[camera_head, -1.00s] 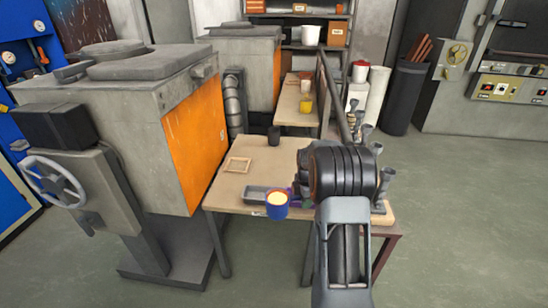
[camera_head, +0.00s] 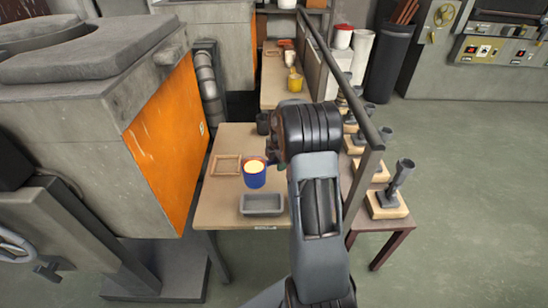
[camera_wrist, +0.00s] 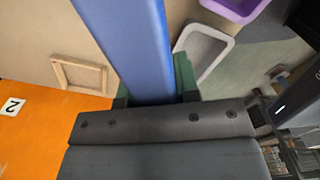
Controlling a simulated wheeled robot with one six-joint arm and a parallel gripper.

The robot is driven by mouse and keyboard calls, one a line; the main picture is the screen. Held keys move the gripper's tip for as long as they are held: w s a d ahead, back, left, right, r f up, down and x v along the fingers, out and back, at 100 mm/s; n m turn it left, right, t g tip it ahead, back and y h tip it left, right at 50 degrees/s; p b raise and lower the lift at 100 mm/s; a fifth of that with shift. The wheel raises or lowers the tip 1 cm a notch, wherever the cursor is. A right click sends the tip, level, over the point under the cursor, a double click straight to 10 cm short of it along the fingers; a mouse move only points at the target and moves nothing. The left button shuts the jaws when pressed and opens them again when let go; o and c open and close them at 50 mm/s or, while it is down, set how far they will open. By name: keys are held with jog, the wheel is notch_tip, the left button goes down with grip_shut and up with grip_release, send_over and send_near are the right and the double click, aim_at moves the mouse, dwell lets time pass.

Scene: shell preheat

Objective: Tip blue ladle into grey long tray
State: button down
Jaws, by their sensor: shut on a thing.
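The blue ladle (camera_head: 254,180) is upright in the head view, with pale yellow contents in its cup. It appears above the table, between a wooden frame and the grey long tray (camera_head: 243,207), on the tray's far side in the picture. The tray looks empty and lies near the table's front edge; a grey tray also shows in the wrist view (camera_wrist: 191,72). My gripper (camera_wrist: 152,88) is shut on the ladle's blue handle, between green finger pads. The ladle's cup is out of the wrist view.
The wooden frame (camera_head: 214,167) lies on the table (camera_head: 215,212), left of the ladle. A dark cup (camera_head: 262,123) stands behind. A purple tray (camera_wrist: 235,10) shows in the wrist view. A rail (camera_head: 340,70) and several grey stands (camera_head: 388,200) are at the right. An orange-sided furnace (camera_head: 165,130) stands left.

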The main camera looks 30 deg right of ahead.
jog(key=shift+t, duration=0.3)
notch_tip(320, 180, down, 4)
jog(key=b, duration=0.4)
jog(key=shift+w+f, duration=0.1)
jog(key=shift+f, duration=0.15)
jog(key=shift+w+t+b, duration=0.25)
jog(key=shift+t+b, duration=0.45)
jog(key=shift+b, duration=0.95)
jog(key=shift+r, duration=0.15)
jog(key=shift+w+t+b, duration=0.1)
jog(key=shift+t+b, duration=0.2)
jog(key=shift+b, duration=0.4)
jog(key=shift+w+t+b, duration=0.1)
jog(key=shift+t+b, duration=0.3)
jog(key=shift+b, duration=0.65)
jog(key=shift+w+t+b, duration=0.15)
jog(key=shift+t+b, duration=0.35)
jog(key=shift+b, duration=0.9)
jog(key=shift+w+r+t+b, duration=0.1)
jog(key=shift+t+b, duration=0.8)
jog(key=shift+b, duration=2.6)
